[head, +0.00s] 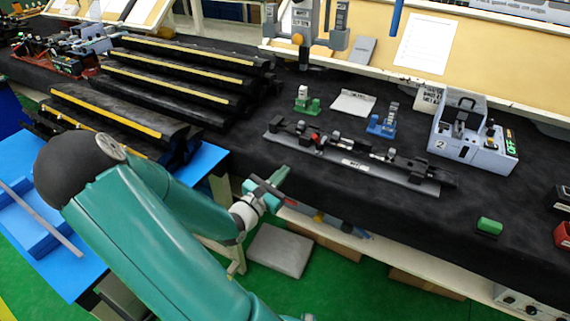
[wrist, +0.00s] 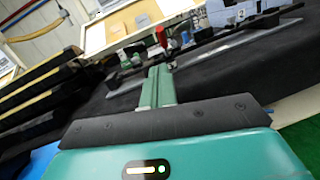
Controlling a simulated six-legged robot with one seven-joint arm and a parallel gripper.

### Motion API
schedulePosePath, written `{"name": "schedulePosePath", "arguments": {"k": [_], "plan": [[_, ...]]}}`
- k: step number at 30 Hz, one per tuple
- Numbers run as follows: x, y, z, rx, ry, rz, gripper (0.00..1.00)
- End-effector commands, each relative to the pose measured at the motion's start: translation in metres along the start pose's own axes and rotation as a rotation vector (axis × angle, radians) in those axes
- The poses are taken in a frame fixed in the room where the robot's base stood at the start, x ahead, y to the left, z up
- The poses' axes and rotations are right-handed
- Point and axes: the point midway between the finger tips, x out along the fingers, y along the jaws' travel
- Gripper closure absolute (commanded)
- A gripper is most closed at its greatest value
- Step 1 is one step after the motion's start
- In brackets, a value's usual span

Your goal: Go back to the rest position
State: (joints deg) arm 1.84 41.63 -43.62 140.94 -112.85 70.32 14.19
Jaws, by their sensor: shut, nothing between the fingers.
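My gripper (head: 280,175) is at the end of my green arm, in front of the front edge of the black-covered bench (head: 245,145). In the wrist view the fingers (wrist: 158,75) are together with nothing held between them. The gripper is apart from the fixture rail (head: 355,167), a long grey base with black clamps that lies on the bench beyond it. The rail also shows in the wrist view (wrist: 205,50), past the fingertips.
Black trim strips (head: 180,75) with yellow edges are stacked at the left. A grey-blue control box (head: 470,135) stands at the right. Small green (head: 307,103) and blue (head: 382,122) holders stand behind the rail. A blue table (head: 40,235) is at the lower left.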

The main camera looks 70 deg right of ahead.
Motion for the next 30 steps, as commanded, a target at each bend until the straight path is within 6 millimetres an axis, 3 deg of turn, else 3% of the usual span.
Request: {"name": "schedulePosePath", "arguments": {"k": [11,16,23,30], "plan": [[-0.005,-0.002,0.002,0.008,0.003,-0.007,1.0],[-0.018,-0.007,0.006,0.12,0.055,-0.101,1.0],[-0.067,-0.013,0.013,0.399,0.237,-0.349,1.0],[-0.136,-0.007,0.024,0.665,0.497,-0.585,1.0]]}}
